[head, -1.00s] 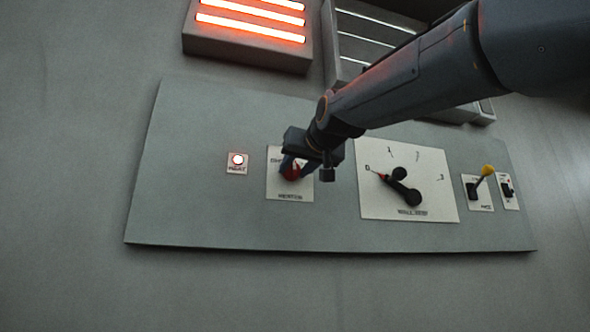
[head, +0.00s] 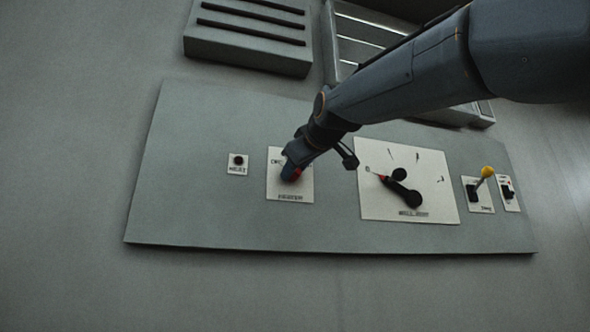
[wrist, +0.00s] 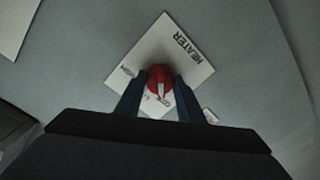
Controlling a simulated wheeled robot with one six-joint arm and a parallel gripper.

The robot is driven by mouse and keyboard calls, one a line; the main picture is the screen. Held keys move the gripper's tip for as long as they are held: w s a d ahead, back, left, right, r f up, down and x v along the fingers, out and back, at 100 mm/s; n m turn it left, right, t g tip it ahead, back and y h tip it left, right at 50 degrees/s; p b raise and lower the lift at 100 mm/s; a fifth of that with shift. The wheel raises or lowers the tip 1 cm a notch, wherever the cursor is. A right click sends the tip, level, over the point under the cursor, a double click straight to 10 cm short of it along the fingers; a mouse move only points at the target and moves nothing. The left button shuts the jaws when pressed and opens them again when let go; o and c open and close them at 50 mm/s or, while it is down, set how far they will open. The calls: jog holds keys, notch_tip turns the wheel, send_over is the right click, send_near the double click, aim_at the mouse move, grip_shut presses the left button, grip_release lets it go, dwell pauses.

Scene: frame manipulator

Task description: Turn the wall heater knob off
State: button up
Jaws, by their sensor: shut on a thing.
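The red heater knob (wrist: 160,80) with a white pointer mark sits on a white plate labelled HEATER (wrist: 185,52) in the wrist view. My gripper (wrist: 160,98) is shut on the knob, one finger on each side. The plate (head: 290,192) is on the grey wall panel. The wall heater (head: 248,35) at the top has dark bars. The small HEAT lamp (head: 238,160) left of the plate is dark.
Right of the knob is a large white dial plate (head: 430,205) with a black crank (head: 405,190). Further right are a yellow-tipped lever (head: 487,171) and a small black switch (head: 508,191). My arm crosses in front of the panel's upper right.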

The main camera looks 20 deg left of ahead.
jog(key=shift+n, duration=0.4)
jog(key=o, duration=1.1)
jog(key=shift+c, duration=0.2)
jog(key=b+v, duration=0.2)
jog(key=v, duration=0.5)
jog(key=shift+s+d, duration=0.2)
jog(key=shift+s, duration=0.15)
